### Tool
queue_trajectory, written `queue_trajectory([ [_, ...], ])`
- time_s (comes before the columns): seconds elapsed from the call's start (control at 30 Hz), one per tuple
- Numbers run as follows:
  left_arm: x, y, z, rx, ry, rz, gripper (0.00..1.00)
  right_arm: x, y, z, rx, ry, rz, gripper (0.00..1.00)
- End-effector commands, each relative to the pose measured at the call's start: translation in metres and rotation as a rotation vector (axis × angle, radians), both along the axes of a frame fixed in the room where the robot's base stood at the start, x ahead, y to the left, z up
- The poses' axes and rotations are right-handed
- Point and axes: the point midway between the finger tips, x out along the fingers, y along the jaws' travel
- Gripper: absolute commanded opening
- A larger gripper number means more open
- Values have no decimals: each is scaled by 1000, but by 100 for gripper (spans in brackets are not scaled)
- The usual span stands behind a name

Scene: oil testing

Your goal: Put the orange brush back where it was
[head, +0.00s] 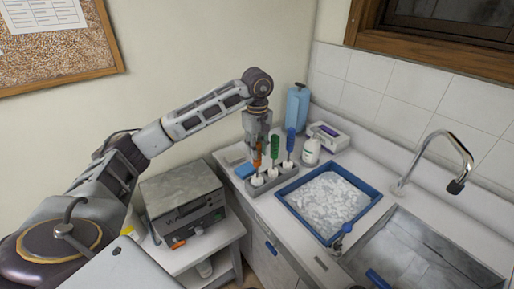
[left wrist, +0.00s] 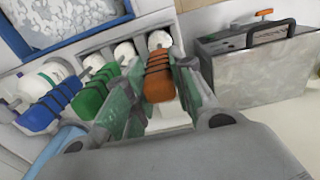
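The orange brush (head: 258,158) stands upright, handle up, at the near left end of the grey brush holder (head: 285,182). Its white head is level with the holder's end slot; how deep it sits I cannot tell. My left gripper (head: 258,146) points down over it. In the left wrist view the orange handle (left wrist: 158,80) lies between the fingers of my left gripper (left wrist: 160,82), which look closed against its sides. The green brush (head: 275,147) and the blue brush (head: 290,139) stand in the holder beside it. My right gripper is not in view.
A blue tray (head: 281,197) of white pieces lies right of the holder, before the sink (head: 420,245) and tap (head: 452,150). A white bottle (head: 311,150), a blue container (head: 297,106) and a white box (head: 328,136) stand behind. A grey instrument (head: 181,205) is left.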

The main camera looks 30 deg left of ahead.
Motion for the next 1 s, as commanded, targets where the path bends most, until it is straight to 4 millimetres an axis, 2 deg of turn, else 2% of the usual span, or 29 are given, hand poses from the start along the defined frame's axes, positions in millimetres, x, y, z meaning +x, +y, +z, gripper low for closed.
queue_trajectory([
  [0.03, 0, 0, 0, 0, 0, 0, 31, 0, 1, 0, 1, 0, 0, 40],
  [0.17, 0, 0, 0, 0, 0, 0, 46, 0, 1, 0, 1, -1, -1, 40],
  [0.67, 0, 0, 4, 0, 0, 0, 46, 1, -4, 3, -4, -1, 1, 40],
  [1.0, 1, 0, 34, -1, -3, 0, 46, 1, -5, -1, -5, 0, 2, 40],
])
